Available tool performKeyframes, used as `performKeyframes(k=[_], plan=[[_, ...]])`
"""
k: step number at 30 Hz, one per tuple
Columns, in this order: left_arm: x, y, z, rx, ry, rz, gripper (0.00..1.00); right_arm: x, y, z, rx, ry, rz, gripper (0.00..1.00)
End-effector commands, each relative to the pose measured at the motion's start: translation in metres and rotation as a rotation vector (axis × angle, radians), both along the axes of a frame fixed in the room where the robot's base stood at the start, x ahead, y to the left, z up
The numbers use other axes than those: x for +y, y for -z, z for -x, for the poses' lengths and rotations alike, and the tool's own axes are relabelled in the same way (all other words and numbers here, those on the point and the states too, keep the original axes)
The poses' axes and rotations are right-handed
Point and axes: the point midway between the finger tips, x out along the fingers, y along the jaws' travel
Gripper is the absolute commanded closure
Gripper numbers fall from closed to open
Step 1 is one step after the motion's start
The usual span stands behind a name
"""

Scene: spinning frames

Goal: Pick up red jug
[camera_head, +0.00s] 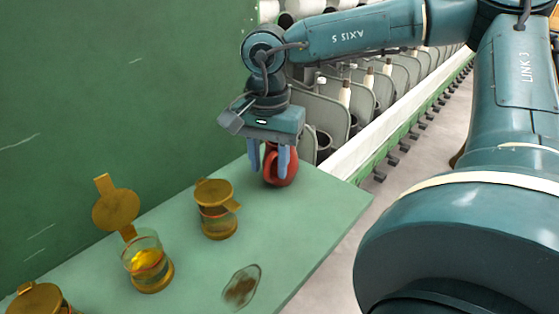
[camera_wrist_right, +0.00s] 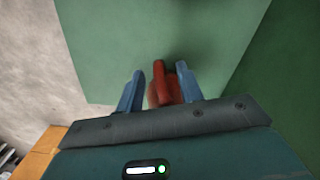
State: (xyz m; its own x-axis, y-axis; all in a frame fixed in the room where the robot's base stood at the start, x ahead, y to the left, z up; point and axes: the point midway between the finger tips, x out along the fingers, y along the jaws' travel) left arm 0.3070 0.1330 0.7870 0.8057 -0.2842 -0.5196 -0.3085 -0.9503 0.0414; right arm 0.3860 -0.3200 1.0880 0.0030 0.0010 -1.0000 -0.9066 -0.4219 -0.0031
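The red jug (camera_head: 291,172) stands on the green table near its far end. My right gripper (camera_head: 269,172) is above it, pointing down, its two blue fingers spread and lowered to the jug's height. In the head view one finger is in front of the jug and the other is at its left side. In the right wrist view the jug (camera_wrist_right: 168,88) shows between the fingertips (camera_wrist_right: 160,80), with a gap on the left and little or none on the right. The gripper is open. My left gripper is not in view.
Glass jars with brass lids stand along the table: one lidded (camera_head: 216,222), one with its lid raised (camera_head: 148,275), one at the lower left corner (camera_head: 38,300). A green wall (camera_head: 100,90) rises behind; spinning machinery (camera_head: 362,95) stands beyond.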

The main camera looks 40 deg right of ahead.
Motion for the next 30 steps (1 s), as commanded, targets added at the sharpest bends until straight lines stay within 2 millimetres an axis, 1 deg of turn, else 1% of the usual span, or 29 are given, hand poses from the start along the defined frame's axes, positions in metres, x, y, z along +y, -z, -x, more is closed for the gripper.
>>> performKeyframes(k=[3,8,11,22,30], plan=[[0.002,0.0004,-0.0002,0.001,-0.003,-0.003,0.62,0.0002,0.0055,0.0001,0.0,0.001,-0.001,0.63],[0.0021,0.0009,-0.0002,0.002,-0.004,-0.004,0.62,0.0,0.0055,-0.0001,-0.001,0.001,0.0,0.63],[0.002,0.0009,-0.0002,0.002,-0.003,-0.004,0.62,0.0,0.0054,-0.0001,-0.001,0.001,0.0,0.7],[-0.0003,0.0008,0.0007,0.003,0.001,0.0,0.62,0.0,0.0051,-0.0001,-0.001,0.001,0.0,1.0],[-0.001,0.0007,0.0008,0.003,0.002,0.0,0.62,0.0,0.005,-0.0001,-0.001,0.001,0.0,1.0]])
